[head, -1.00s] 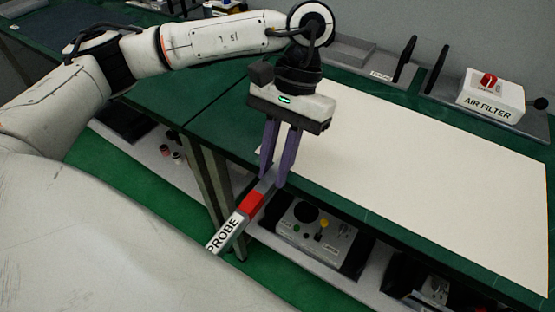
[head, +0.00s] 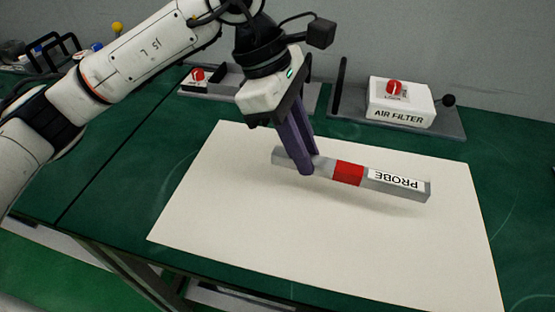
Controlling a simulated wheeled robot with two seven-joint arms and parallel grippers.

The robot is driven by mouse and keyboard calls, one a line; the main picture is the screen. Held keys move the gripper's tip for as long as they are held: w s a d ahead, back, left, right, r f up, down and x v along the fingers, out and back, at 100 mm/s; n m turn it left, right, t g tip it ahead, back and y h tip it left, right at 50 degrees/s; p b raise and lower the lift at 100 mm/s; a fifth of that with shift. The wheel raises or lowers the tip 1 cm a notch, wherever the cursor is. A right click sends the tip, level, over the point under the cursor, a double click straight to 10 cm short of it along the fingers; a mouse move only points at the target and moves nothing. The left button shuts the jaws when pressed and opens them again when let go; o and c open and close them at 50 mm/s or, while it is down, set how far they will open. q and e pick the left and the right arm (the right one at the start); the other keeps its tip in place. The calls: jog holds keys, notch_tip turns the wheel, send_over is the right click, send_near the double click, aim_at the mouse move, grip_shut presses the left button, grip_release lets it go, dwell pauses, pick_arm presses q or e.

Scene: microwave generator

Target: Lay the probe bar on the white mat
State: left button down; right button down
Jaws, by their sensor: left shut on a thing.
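The probe bar (head: 400,184) is a grey square bar with a red band and a white label reading PROBE, upside down in the head view. My left gripper (head: 308,165) is shut on it near its left end, with purple fingers pointing down. The bar lies roughly level over the middle of the white mat (head: 240,222), with a soft shadow below it. I cannot tell for sure whether it touches the mat. The mat lies flat on the green table (head: 110,190). My right gripper is not in view.
A white AIR FILTER box (head: 400,103) with a red knob stands on a grey tray behind the mat. Another grey tray with a red-knobbed unit (head: 197,77) is at the back left. The mat is otherwise bare.

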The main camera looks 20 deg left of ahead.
pick_arm(q)
jog(key=shift+w+d+r+n, duration=0.25)
jog(key=shift+w+d+n, duration=0.1)
jog(key=shift+n, duration=0.15)
jog(key=shift+f, duration=0.1)
jog(key=shift+f+b, duration=0.85)
jog(key=shift+f, duration=0.35)
notch_tip(320, 180, down, 4)
jog(key=shift+f+b, duration=0.1)
jog(key=shift+b, duration=1)
jog(key=shift+f+b, duration=0.3)
jog(key=shift+f, duration=0.45)
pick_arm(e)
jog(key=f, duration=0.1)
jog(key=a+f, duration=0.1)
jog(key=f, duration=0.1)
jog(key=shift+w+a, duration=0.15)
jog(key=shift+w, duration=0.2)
pick_arm(q)
jog(key=shift+f, duration=0.15)
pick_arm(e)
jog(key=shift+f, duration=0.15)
